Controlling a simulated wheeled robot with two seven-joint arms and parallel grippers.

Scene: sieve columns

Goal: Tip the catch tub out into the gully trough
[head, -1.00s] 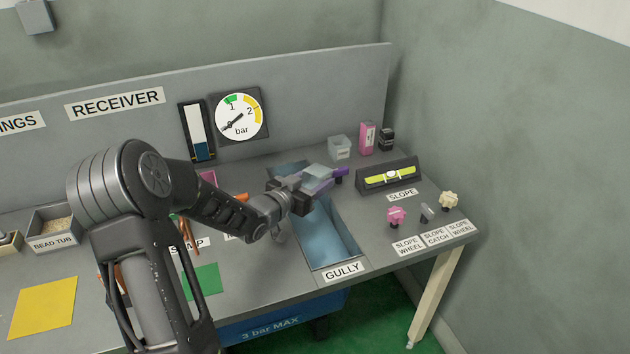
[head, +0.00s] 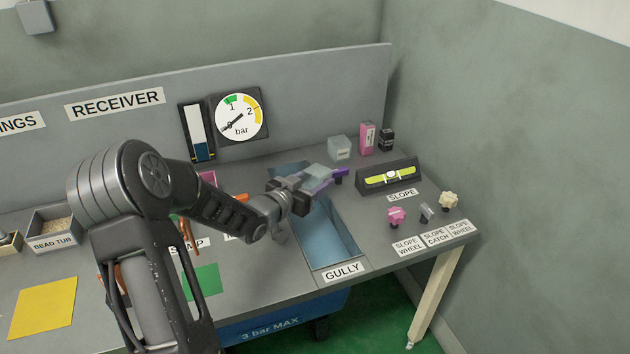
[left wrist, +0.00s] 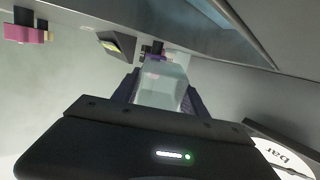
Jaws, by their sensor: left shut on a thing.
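My left gripper (head: 308,189) is shut on a small translucent tub, the catch tub (head: 319,176), and holds it over the far part of the gully trough. In the left wrist view the pale see-through tub (left wrist: 162,84) sits between the two dark fingers. The tub looks tilted; I cannot tell whether anything is inside it. The gully trough (head: 328,242) is a long blue-lined channel sunk in the bench, with a GULLY label at its near end. My gripper and the tub hide part of its far end. My right gripper is not in view.
A purple part (head: 340,176) is just beyond the tub. A clear box (head: 339,147), a pink box (head: 367,138) and a black bottle (head: 386,139) stand at the back. The level block (head: 389,176) and several slope knobs are to the right. A bead tub (head: 54,225) is far left.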

